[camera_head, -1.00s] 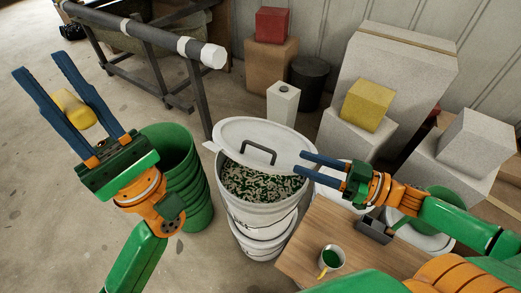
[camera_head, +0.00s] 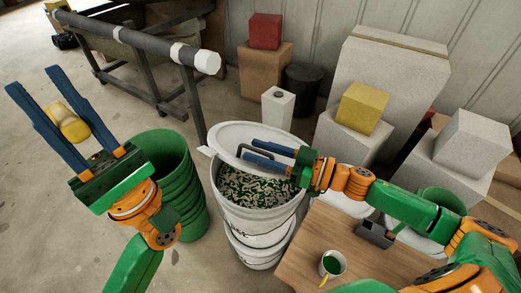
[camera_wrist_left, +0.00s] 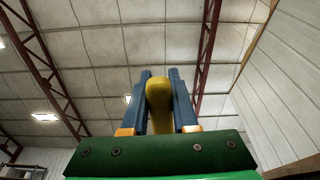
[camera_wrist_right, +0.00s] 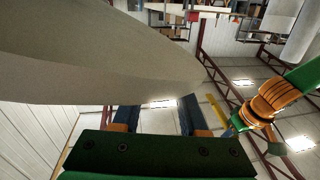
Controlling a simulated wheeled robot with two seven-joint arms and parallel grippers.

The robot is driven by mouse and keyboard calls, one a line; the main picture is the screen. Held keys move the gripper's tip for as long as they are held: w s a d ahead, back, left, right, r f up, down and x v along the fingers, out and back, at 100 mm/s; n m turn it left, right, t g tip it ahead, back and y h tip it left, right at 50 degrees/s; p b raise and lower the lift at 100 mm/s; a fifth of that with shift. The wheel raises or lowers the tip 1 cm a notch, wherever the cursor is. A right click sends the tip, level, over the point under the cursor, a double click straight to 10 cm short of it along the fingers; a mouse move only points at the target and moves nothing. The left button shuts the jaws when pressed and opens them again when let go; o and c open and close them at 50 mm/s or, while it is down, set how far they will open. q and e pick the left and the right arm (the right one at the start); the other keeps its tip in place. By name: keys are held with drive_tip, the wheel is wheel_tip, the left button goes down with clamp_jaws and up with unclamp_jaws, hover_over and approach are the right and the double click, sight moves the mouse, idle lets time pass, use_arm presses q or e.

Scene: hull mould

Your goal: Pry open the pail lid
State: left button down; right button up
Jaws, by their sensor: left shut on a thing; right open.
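The white pail (camera_head: 232,217) is full of mixed green and pale bits. Its white lid (camera_head: 228,133) is off the near part of the rim, tilted up at the back of the pail, with a dark handle on its face. My right gripper (camera_head: 250,151) is open, its blue fingers at the lid's handle; contact is unclear. In the right wrist view a broad pale surface, apparently the lid, fills the upper left beside the fingers (camera_wrist_right: 158,118). My left gripper (camera_head: 34,80) is shut on a yellow piece (camera_head: 68,122), raised at the left, away from the pail.
A ribbed green bin (camera_head: 180,180) stands left of the pail. A wooden table (camera_head: 310,245) with a cup (camera_head: 333,262) and a grey tray (camera_head: 375,235) is at the right. Boxes and a dark bin (camera_head: 304,82) stand behind. A pipe rack (camera_head: 150,45) is at the back left.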

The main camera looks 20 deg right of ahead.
clamp_jaws()
idle(1.4)
